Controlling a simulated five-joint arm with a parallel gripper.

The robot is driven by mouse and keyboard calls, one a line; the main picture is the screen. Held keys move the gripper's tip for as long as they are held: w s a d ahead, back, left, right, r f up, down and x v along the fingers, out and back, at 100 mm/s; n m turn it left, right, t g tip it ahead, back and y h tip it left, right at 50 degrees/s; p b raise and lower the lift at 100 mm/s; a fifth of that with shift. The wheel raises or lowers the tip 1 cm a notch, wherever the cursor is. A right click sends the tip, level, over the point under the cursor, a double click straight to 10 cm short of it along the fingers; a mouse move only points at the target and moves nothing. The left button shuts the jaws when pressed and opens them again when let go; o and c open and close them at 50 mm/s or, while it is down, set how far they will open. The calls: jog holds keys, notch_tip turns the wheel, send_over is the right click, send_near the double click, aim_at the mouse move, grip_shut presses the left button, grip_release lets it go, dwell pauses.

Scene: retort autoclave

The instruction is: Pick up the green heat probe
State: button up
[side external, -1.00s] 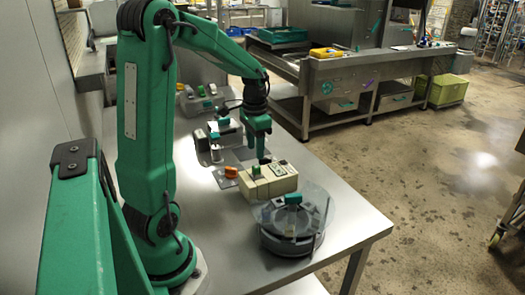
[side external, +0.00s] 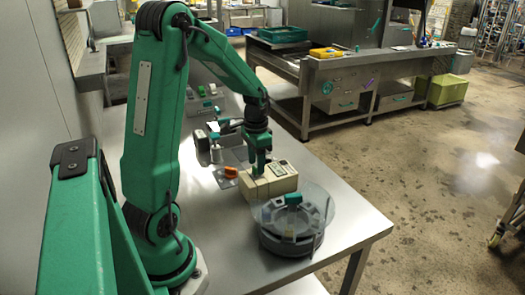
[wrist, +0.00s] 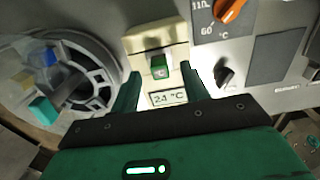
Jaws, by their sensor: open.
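The green heat probe (wrist: 160,68) shows in the wrist view as a square green block with a pale mark on its near face. It stands in the top of a beige box (wrist: 182,50) with a 24 °C display. The box also shows in the side view (side external: 284,180). My gripper (wrist: 160,73) is open, with one green finger on each side of the probe and gaps between. In the side view my gripper (side external: 259,172) points down over the box. There its fingers hide the probe.
A round grey device (side external: 291,240) with a clear cover and teal handle stands close to the box. An orange knob (wrist: 231,9) and a black knob (wrist: 223,74) are on a grey panel beside the box. The bench's front right corner is clear.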

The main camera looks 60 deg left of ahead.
jog(key=shift+f, duration=1.25)
grip_shut()
